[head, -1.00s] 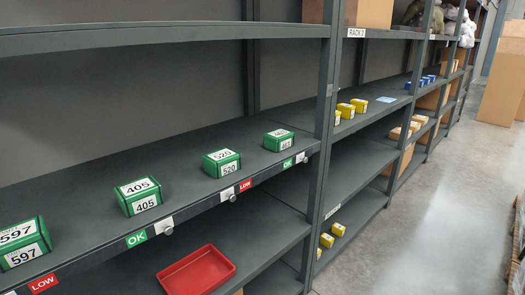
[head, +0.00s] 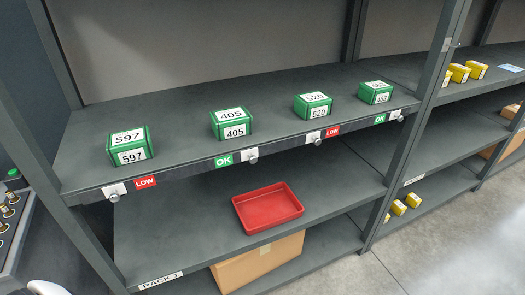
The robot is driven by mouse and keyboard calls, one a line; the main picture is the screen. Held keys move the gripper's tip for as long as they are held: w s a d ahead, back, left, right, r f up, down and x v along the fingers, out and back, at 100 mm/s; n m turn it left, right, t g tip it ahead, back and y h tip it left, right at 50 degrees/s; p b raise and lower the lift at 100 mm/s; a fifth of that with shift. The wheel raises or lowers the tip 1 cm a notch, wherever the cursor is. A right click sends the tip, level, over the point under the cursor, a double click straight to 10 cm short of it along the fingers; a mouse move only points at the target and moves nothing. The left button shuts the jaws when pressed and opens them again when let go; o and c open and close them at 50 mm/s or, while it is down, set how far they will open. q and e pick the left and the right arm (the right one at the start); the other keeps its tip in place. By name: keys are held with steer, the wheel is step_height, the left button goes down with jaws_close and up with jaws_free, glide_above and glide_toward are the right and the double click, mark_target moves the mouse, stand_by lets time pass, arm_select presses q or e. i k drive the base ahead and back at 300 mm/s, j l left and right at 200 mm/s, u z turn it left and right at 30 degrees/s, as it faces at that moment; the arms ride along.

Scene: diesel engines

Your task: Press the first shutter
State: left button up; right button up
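The shelf's front edge carries several small white plates with round grey knobs, which look like the shutters. The leftmost shutter (head: 114,190) is below the green 597 box (head: 129,147), with a red LOW label (head: 146,182) to its right. The second shutter (head: 249,155) has a green OK label (head: 224,160) to its left, below the green 405 box (head: 231,123). The third shutter (head: 313,137) has a red LOW label (head: 332,131) to its right. The rightmost shutter (head: 396,116) has a green OK label (head: 380,119) to its left. Neither gripper is in view.
A red tray (head: 267,208) sits on the lower shelf, above a cardboard box (head: 258,262). A dark panel with brass-coloured knobs and a green button (head: 13,173) stands at the left. A shelf post rises left of the first shutter. Floor at the lower right is clear.

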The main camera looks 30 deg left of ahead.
mark_target(113, 192)
steer(key=u, duration=1.95)
